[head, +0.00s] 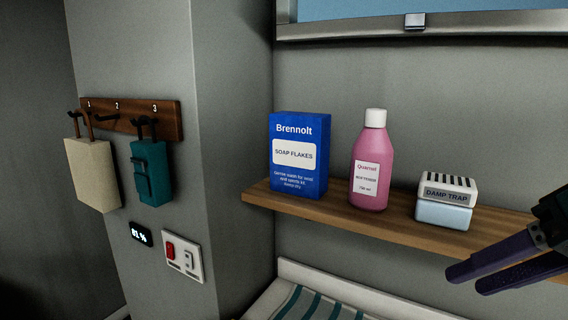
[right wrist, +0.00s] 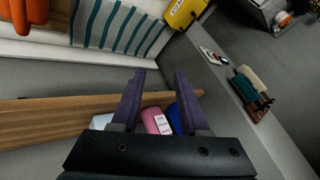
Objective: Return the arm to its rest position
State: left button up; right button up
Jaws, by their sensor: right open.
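My right gripper (head: 484,277) comes in at the lower right of the head view, with two purple fingers spread apart and nothing between them. It also shows in the right wrist view (right wrist: 159,80), open, with its fingers standing apart. In the head view it is in front of the right end of the wooden shelf (head: 400,228), to the right of and below the white and pale blue damp trap box (head: 444,214). My left gripper is not in view.
On the shelf also stand a blue soap flakes box (head: 298,185) and a pink bottle (head: 371,168). A hook rail (head: 133,120) with a cream item (head: 92,175) and a teal item (head: 150,173) hangs left, above a switch plate (head: 184,257). A striped cloth (right wrist: 118,27) lies below the shelf.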

jog(key=s+a+f+n+g+h, duration=0.15)
jog(key=s+f, duration=0.35)
jog(key=s, duration=0.5)
jog(key=s+a+f+n+g+h, duration=0.1)
jog(key=s+a+f+n+h, duration=0.2)
jog(key=s, duration=0.7)
pick_arm(q)
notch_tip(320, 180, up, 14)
jog(key=p, duration=1.3)
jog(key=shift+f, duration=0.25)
pick_arm(e)
notch_tip(320, 180, up, 13)
jog(key=s+m, duration=0.1)
jog(key=shift+d+f, duration=0.2)
jog(key=shift+d, duration=0.25)
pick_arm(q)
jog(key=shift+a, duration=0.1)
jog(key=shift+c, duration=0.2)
